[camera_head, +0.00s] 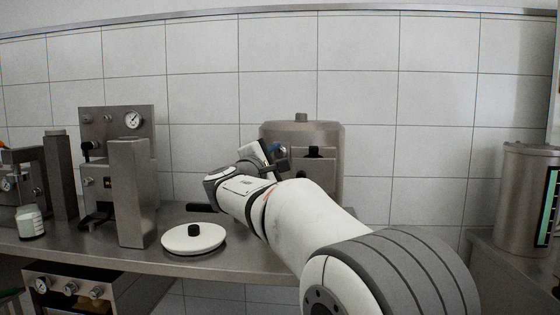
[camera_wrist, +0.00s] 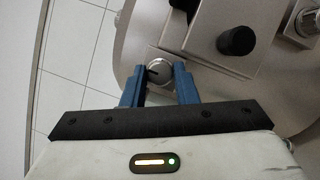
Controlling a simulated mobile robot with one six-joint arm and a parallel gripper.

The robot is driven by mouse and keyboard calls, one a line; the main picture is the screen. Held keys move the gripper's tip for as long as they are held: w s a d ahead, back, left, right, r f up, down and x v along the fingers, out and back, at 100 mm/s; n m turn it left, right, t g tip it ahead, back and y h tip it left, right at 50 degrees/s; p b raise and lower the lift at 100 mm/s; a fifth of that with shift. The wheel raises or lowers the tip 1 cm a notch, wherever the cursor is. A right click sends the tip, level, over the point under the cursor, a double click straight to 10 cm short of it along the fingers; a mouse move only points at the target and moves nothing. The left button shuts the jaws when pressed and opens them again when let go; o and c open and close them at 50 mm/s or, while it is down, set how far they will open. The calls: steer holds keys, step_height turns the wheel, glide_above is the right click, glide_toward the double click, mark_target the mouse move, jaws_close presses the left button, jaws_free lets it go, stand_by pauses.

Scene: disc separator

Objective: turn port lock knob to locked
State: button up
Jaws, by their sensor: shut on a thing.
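The port lock knob (camera_wrist: 160,68) is a small round silver knob with a dark pointer mark toward its left side. It sits on the grey metal separator (camera_wrist: 118,55). My gripper (camera_wrist: 160,81) has its two blue fingers on either side of the knob and is shut on it. In the head view the separator (camera_head: 335,150) is a round steel vessel at the back of the counter, and my gripper (camera_head: 275,149) is at its left front side. The knob is hidden there behind my arm and gripper.
Right of the knob in the wrist view are a plate with a black knob (camera_wrist: 238,41) and another metal knob (camera_wrist: 306,22). A white disc (camera_head: 185,243) lies on the counter (camera_head: 180,267). A steel column (camera_head: 130,195) and gauge machine (camera_head: 97,123) stand left; a tank (camera_head: 520,200) stands right.

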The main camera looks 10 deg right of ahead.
steer(key=shift+w+a+f, duration=0.1)
steer(key=shift+a+f, duration=0.05)
steer(key=shift+f, duration=0.15)
steer(key=o, duration=0.7)
steer(key=shift+a, duration=0.1)
steer(key=shift+o, duration=1.4)
steer(key=shift+r, duration=0.15)
steer(key=v, duration=0.7)
steer(key=shift+s, duration=0.4)
steer(key=shift+a, duration=0.1)
